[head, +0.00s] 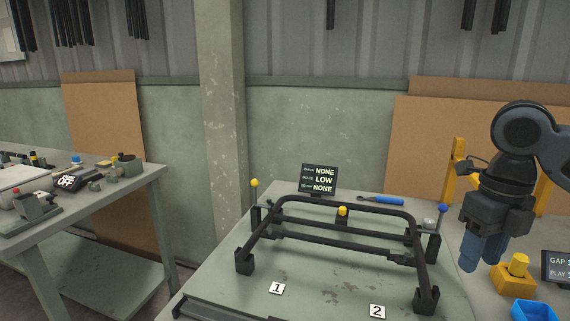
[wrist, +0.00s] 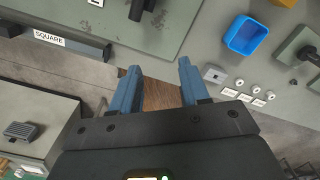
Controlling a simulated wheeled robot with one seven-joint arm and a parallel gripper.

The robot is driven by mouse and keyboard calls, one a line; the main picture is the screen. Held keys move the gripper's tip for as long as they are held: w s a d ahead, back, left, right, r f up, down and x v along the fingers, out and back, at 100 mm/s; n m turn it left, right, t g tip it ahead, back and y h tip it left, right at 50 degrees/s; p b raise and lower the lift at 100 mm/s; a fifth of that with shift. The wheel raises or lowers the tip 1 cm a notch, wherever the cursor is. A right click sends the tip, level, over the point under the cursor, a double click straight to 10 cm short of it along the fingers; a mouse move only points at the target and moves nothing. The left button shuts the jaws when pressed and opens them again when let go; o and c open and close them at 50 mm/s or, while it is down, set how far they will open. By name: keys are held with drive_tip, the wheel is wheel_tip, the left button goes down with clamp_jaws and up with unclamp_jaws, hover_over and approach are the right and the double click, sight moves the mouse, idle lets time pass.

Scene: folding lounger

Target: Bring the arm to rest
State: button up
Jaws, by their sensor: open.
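My gripper (head: 484,252) hangs at the right of the head view, with its blue fingers pointing down. It is to the right of the black tubular lounger frame (head: 340,202), apart from it. In the wrist view my gripper (wrist: 160,85) has its two blue fingers spread with nothing between them. The lounger frame stands on the green worktable (head: 240,270) behind labels 1 (head: 277,288) and 2 (head: 377,311). A small display (head: 319,180) behind it reads NONE, LOW, NONE.
A yellow block with a knob (head: 515,272) and a blue bin (head: 534,310) are at the lower right. The bin also shows in the wrist view (wrist: 245,36). A blue-handled tool (head: 380,200) lies behind the frame. A cluttered bench (head: 90,205) stands at the left.

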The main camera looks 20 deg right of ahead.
drive_tip(key=w+a+f+m+t+y+b, duration=0.1)
drive_tip(key=w+a+f+m+t+y, duration=0.2)
drive_tip(key=a+m, duration=0.5)
drive_tip(key=w+a+m+t+y+b, duration=0.1)
drive_tip(key=w+a+m+t+y, duration=0.35)
drive_tip(key=a, duration=0.85)
drive_tip(key=w+a+f+m+t+y+b, duration=0.1)
drive_tip(key=a+f+m+t, duration=0.1)
drive_tip(key=a+m+t, duration=0.65)
drive_tip(key=s+d+f+m+h+b, duration=0.1)
drive_tip(key=s+f+m+h, duration=0.4)
drive_tip(key=s, duration=0.5)
drive_tip(key=s+f+m+h, duration=0.3)
drive_tip(key=s+f+m, duration=0.5)
drive_tip(key=s, duration=0.1)
drive_tip(key=s+d, duration=0.3)
drive_tip(key=s, duration=0.7)
drive_tip(key=s+d+r+m+g+b, duration=0.1)
drive_tip(key=s+d, duration=0.3)
drive_tip(key=s, duration=0.6)
drive_tip(key=shift+d+r+m, duration=0.3)
